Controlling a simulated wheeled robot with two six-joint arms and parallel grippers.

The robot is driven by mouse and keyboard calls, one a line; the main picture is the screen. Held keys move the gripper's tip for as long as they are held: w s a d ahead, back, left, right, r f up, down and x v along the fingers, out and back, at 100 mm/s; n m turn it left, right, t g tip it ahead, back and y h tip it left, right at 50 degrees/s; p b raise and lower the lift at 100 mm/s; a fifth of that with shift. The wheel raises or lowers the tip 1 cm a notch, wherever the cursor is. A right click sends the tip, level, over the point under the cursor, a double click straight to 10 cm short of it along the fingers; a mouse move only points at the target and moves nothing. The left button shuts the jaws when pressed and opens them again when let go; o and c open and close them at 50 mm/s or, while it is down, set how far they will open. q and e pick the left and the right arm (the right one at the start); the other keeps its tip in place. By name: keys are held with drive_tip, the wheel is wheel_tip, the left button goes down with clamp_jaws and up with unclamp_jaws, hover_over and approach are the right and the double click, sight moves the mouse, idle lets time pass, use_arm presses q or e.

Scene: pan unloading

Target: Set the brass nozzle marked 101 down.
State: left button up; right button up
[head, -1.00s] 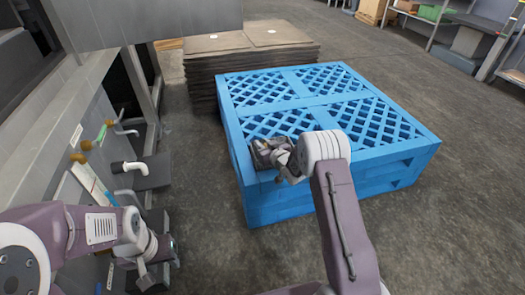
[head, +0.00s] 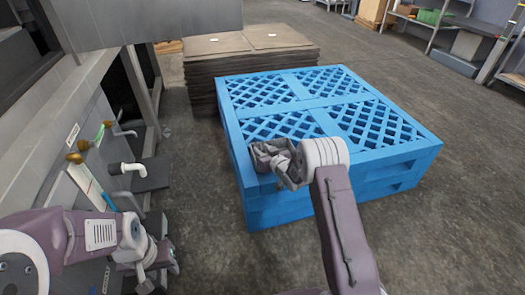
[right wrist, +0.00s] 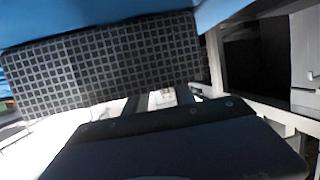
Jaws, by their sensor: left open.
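I cannot make out a brass nozzle marked 101 for certain in either view. Two small brass-coloured pieces, a lower one (head: 75,157) and an upper one (head: 83,145), show on the grey machine at the left; no marking is readable. My left gripper (head: 158,276) is open at the lower left, beside the machine, with nothing visible between its fingers. My right gripper (head: 268,156) is over the near left corner of the blue pallet (head: 318,103).
A stack of brown sheets (head: 240,55) stands behind the pallet. Shelves (head: 455,38) are at the far right. The concrete floor (head: 205,200) is bare between machine and pallet.

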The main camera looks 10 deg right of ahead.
drive_tip(key=shift+r, duration=0.15)
drive_tip(key=shift+s+d+r+p, duration=0.25)
drive_tip(key=shift+s+r+p, duration=0.85)
drive_tip(key=shift+s+p, duration=0.15)
drive_tip(key=b, duration=0.1)
drive_tip(key=s+b, duration=0.1)
drive_tip(key=b, duration=0.1)
drive_tip(key=s+b, duration=0.1)
drive_tip(key=shift+s+d+f, duration=0.2)
drive_tip(key=shift+d+f, duration=0.05)
drive_tip(key=shift+d, duration=0.05)
drive_tip(key=s+f+m+g+h+b, duration=0.1)
drive_tip(key=s+g, duration=0.3)
drive_tip(key=s, duration=0.7)
drive_tip(key=s+f+m+g+h+b, duration=0.1)
drive_tip(key=s+f+g, duration=0.2)
drive_tip(key=s, duration=0.9)
drive_tip(key=s+a+f+g+h+b, duration=0.1)
drive_tip(key=s+f+g, duration=0.1)
drive_tip(key=s+g, duration=0.4)
drive_tip(key=s, duration=0.5)
drive_tip(key=shift+s+m+b, duration=0.3)
drive_tip(key=shift+m, duration=0.1)
